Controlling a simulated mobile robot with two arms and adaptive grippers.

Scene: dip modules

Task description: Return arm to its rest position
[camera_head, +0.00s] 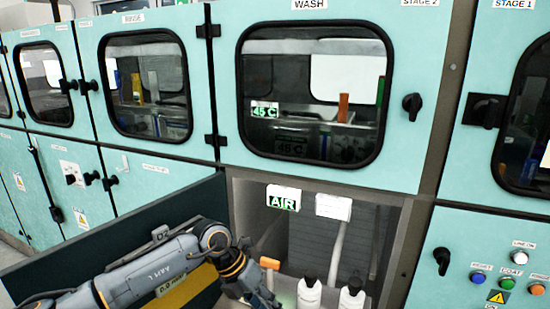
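My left arm (150,268), grey with orange bands, comes in from the lower left and bends down in front of the open bay under the middle window. Its wrist end (252,283) lies close to the left of two white bottles at the bottom edge. I cannot make out the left fingertips or whether they are open or shut. I see nothing clearly held. My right arm and gripper are not in view.
Two white bottles with dark caps (309,295) (351,296) stand in the bay, below an AIR sign (284,198) and a white box (333,207). A dark panel (120,235) stands behind my arm. Teal cabinets with windowed doors (315,95) and protruding black handles (412,104) surround the bay.

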